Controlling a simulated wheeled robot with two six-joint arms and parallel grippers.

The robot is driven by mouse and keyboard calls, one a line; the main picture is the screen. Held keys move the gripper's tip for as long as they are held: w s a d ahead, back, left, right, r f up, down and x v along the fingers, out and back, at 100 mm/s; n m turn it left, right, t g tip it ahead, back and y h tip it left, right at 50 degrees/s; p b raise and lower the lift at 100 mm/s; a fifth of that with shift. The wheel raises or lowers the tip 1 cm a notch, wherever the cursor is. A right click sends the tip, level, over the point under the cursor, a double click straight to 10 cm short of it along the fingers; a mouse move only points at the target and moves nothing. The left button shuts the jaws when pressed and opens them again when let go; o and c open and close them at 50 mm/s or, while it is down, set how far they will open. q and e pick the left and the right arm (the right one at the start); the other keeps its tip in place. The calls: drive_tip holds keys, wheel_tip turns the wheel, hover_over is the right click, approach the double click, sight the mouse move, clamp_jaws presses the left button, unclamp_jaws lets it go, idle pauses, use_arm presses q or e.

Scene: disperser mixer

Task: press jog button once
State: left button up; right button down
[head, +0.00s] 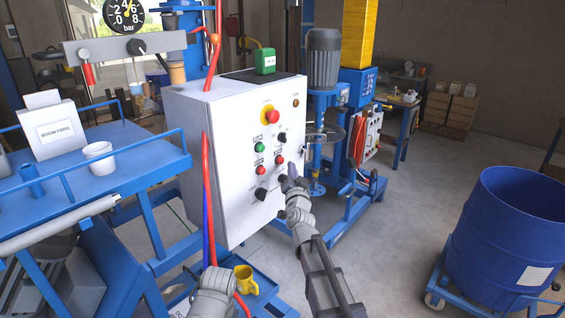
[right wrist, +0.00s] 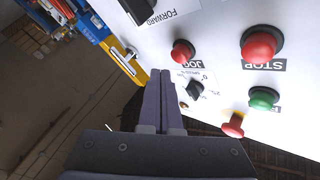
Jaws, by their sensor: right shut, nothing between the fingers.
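The white control box (head: 225,150) stands at the centre of the head view. Its red jog button (head: 278,160) sits right of the red stop button (head: 261,170). In the right wrist view the panel is upside down, with the jog button (right wrist: 183,50) beside its JOG label and the larger stop button (right wrist: 260,45) to its right. My right gripper (head: 290,178) is shut and empty, in front of the panel's lower right. Its fingertips (right wrist: 162,72) appear below and left of the jog button, apart from it in the picture. My left gripper is not in view.
Near the jog button are a black knob (right wrist: 195,90), a green button (right wrist: 263,98) and a red mushroom button (right wrist: 232,125). A black selector (head: 261,194) is lower on the panel. A mixer (head: 323,60) stands behind. A blue drum (head: 505,240) stands at right; floor between is clear.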

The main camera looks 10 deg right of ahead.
drive_tip(key=s+d, duration=0.2)
drive_tip(key=s, duration=0.1)
drive_tip(key=shift+s+d, duration=0.15)
drive_tip(key=shift+d, duration=0.15)
idle(0.5)
drive_tip(key=s+a+f+n+g+y, duration=0.2)
drive_tip(key=s+a+f+n+g, duration=0.15)
drive_tip(key=f, duration=0.45)
drive_tip(key=s+a+f+n+g+y, duration=0.25)
drive_tip(key=s+f+g, duration=0.2)
drive_tip(key=f, duration=0.25)
drive_tip(key=s+f+n+g+h, duration=0.1)
drive_tip(key=s+f+g, duration=0.4)
drive_tip(key=s, duration=0.5)
drive_tip(key=s+f+n+g+h, duration=0.15)
drive_tip(key=s+f+g, duration=0.35)
drive_tip(key=s, duration=0.5)
drive_tip(key=s+a+n+g, duration=0.1)
drive_tip(key=s+a+n, duration=0.3)
drive_tip(key=a, duration=0.7)
drive_tip(key=shift+s+f+g+h+b, duration=0.3)
drive_tip(key=shift+s+f+h+b, duration=0.1)
drive_tip(key=shift+s, duration=0.6)
drive_tip(key=shift+a, duration=0.1)
